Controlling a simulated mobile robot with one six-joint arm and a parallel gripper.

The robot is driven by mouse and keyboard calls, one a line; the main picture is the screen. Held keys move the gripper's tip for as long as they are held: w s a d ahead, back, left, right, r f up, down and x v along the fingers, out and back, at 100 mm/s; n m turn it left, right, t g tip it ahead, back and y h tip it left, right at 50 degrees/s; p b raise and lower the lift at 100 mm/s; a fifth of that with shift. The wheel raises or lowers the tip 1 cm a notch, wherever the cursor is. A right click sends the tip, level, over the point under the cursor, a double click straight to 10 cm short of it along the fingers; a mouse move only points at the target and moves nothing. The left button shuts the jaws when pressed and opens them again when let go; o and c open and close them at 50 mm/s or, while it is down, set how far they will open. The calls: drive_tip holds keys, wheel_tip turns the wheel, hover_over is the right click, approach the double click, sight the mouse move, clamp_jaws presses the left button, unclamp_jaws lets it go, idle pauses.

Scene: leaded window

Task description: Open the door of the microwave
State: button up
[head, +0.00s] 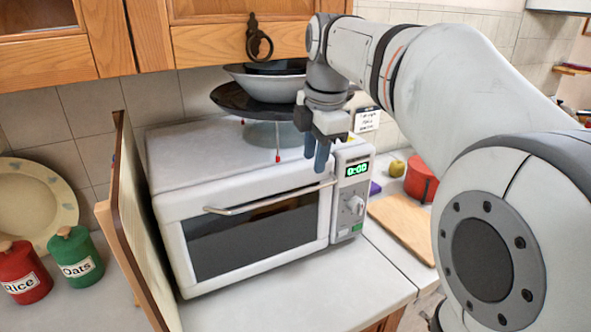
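The white microwave (187,152) stands on the counter. Its door (250,240) has a dark window and looks closed. A horizontal metal handle (265,200) runs along the door's upper part. The green display (357,169) reads 0:00, with a knob below it on the right panel. My gripper (316,162) points down in front of the microwave's upper right, near the right end of the handle. Its two dark fingers show a narrow gap, with nothing seen between them. I cannot tell whether they touch the handle.
A dark plate (232,100) and a bowl (268,86) sit above the microwave. A wooden panel (140,225) stands close on its left. Rice (24,275) and Oats (77,260) canisters are farther left. A cutting board (402,225) and red pot (420,180) lie right. Cabinets hang above.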

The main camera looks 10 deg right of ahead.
sight(310, 191)
drive_tip(key=shift+n, duration=0.4)
drive_tip(key=f, duration=0.2)
drive_tip(key=w+f, duration=0.1)
drive_tip(key=f, duration=0.1)
drive_tip(key=w+f, duration=0.1)
drive_tip(key=f, duration=0.2)
drive_tip(key=shift+a, duration=0.3)
clamp_jaws()
